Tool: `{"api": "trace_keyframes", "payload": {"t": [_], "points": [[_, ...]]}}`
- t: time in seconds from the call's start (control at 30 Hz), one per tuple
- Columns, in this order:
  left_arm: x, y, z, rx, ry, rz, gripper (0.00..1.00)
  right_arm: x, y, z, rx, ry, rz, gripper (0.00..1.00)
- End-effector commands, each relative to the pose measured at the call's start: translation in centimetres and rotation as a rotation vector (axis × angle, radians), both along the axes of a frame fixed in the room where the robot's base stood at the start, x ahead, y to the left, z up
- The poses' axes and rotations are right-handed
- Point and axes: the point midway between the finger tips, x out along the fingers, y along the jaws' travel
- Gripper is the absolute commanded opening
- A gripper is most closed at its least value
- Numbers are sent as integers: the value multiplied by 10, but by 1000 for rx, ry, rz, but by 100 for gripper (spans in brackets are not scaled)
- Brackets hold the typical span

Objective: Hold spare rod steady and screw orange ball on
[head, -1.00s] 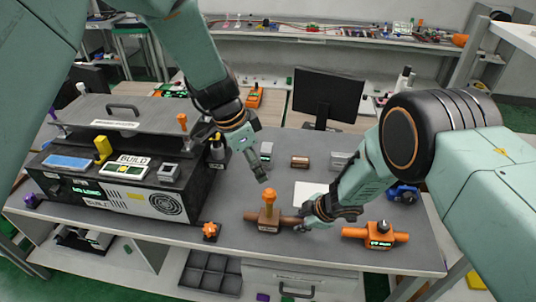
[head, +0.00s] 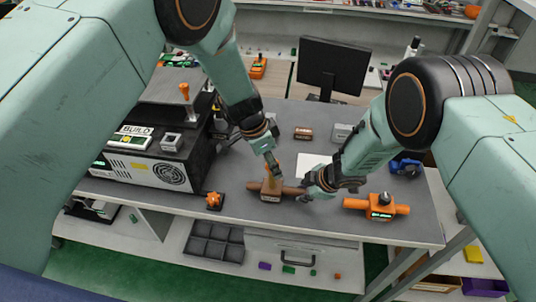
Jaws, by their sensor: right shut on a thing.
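A brown fixture (head: 271,196) with a horizontal rod lies on the grey table near its front edge. An orange upright piece (head: 274,183) stands on its middle, partly covered by my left gripper; I cannot tell whether its top is a ball. My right gripper (head: 307,188) is shut at the right end of the brown rod. My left gripper (head: 271,163) is pointed down at the top of the orange upright; I cannot tell whether it is open or touching. A small orange knob piece (head: 214,200) sits left, near the table's edge.
A monitor (head: 333,67) is behind. A brown block (head: 303,133) and blue part (head: 405,167) lie farther back.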

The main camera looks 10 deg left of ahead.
Motion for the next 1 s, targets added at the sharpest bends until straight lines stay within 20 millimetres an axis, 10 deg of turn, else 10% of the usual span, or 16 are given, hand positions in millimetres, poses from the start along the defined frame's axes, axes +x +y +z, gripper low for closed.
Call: {"api": "trace_keyframes", "payload": {"t": [0.27, 1.0], "points": [[0, 0, -1, 0, 0, 0, 60, 0, 0, 0, 0, -1, 0, 0], [1, 0, -1, 0, -1, -20, 4, 0, 0, 0, 0, -1, 0, 0]]}}
